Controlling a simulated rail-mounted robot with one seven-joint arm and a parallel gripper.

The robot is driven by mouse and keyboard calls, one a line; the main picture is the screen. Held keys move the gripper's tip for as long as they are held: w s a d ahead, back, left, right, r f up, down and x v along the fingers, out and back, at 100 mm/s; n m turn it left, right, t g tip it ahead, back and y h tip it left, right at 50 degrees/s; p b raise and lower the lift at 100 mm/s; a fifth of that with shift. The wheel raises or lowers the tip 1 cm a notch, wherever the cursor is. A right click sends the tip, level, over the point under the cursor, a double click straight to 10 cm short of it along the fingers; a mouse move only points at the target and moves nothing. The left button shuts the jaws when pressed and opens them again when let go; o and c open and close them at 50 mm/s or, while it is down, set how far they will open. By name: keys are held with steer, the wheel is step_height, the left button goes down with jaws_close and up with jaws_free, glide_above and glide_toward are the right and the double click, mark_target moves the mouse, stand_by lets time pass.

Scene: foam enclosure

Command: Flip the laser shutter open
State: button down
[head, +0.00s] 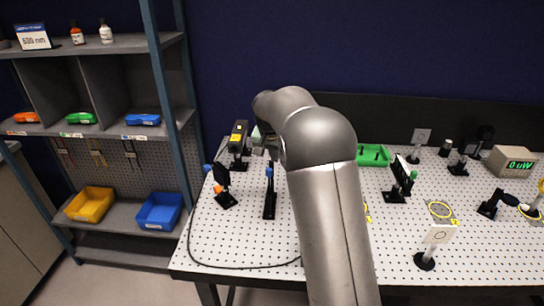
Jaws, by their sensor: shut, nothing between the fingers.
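The laser (238,141) is a dark box with a yellow label at the back left of the perforated table (240,240). My arm reaches forward over the table and bends down just right of the laser. My gripper (268,148) is small in the head view and partly hidden by my arm. It is shut and empty, close to the laser's right side. I cannot make out the shutter or tell its position; I cannot tell whether the gripper touches it. The meter (510,161) at the right shows 0 uW.
Blue-knobbed optic mounts (223,188) and (269,193) stand in front of the laser. A green tray (373,155), a tilted dark mount (401,182) and a white card on a stand (437,236) are right of my arm. The front left of the table is mostly clear.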

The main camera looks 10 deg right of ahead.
steer(key=b+v, duration=0.2)
steer(key=v, duration=0.8)
steer(key=shift+s, duration=0.1)
steer(key=s+a+f+n, duration=0.1)
steer(key=s+f, duration=0.3)
steer(key=s, duration=0.9)
steer(key=s+a+f+n+g+y, duration=0.1)
steer(key=s+f+n, duration=0.2)
steer(key=s, duration=1)
steer(key=s+a+f+n+g+y, duration=0.1)
steer(key=s+f, duration=0.4)
steer(key=s, duration=0.9)
steer(key=shift+f+n, duration=0.2)
steer(key=shift+n, duration=0.3)
